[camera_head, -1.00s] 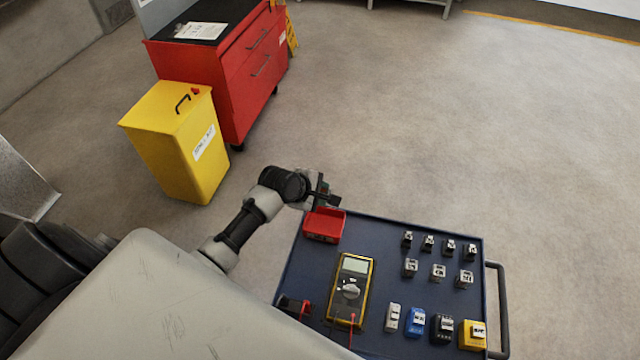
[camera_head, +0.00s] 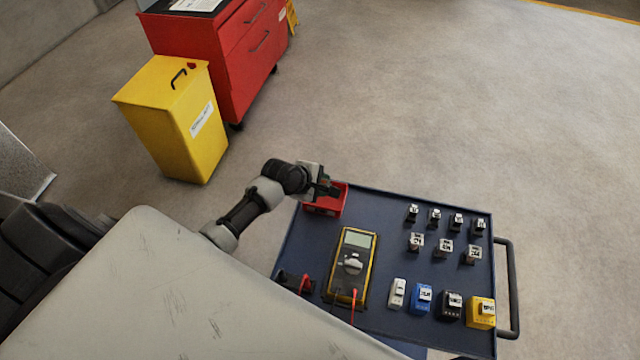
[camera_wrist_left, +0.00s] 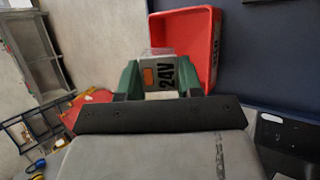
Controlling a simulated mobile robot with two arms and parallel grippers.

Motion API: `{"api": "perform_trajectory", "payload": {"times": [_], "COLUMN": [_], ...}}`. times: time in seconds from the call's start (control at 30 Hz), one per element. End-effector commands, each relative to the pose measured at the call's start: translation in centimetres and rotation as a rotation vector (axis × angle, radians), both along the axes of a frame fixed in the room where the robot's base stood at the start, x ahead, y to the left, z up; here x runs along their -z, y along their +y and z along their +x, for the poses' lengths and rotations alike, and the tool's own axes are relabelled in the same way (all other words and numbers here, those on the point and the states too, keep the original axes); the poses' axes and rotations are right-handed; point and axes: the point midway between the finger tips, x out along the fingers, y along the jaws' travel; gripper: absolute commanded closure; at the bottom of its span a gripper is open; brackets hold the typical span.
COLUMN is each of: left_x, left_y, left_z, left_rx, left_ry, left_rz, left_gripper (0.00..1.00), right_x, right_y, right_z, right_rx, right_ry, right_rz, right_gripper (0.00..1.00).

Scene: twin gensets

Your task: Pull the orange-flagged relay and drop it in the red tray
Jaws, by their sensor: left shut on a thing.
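My left gripper (camera_head: 328,189) is over the far edge of the red tray (camera_head: 325,208) in the head view. In the left wrist view its green-tipped fingers (camera_wrist_left: 160,82) are shut on a relay (camera_wrist_left: 165,72). This relay is clear and grey with an orange patch and a "24V" label. The red tray also shows in the left wrist view (camera_wrist_left: 213,50), just beyond and to the right of the relay. The relay looks held above the tray's edge; the exact height is hard to tell. My right gripper is not in view.
The tray sits on a dark blue cart top (camera_head: 385,215). A yellow multimeter (camera_head: 351,266), a black-and-red item (camera_head: 295,283), several small labelled blocks and a yellow block (camera_head: 481,312) share it. A yellow bin (camera_head: 175,120) and red cabinet (camera_head: 215,60) stand on the floor.

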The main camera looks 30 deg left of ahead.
Motion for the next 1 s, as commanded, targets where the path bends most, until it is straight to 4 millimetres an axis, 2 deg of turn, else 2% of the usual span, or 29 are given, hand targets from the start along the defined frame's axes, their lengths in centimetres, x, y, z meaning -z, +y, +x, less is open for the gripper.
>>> {"api": "perform_trajectory", "payload": {"times": [0.4, 0.43, 0.6, 1.0], "left_x": [0.3, 0.3, 0.31, -0.21], "left_y": [0.01, 0.01, 0.0, 0.21], "left_z": [0.01, 0.01, 0.01, -0.48], "left_rx": [0.0, 0.0, 0.0, 0.0], "left_ry": [-0.001, -0.001, 0.0, 0.0], "left_rz": [0.0, 0.0, 0.0, 0.0], "left_gripper": [0.91, 0.6, 0.35, 0.35], "right_x": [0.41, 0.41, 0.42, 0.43], "right_y": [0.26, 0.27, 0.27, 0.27], "right_z": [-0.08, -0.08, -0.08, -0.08], "right_rx": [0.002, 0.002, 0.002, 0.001], "right_ry": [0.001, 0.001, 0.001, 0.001], "right_rz": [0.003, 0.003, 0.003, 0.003], "right_gripper": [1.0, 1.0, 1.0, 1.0]}}
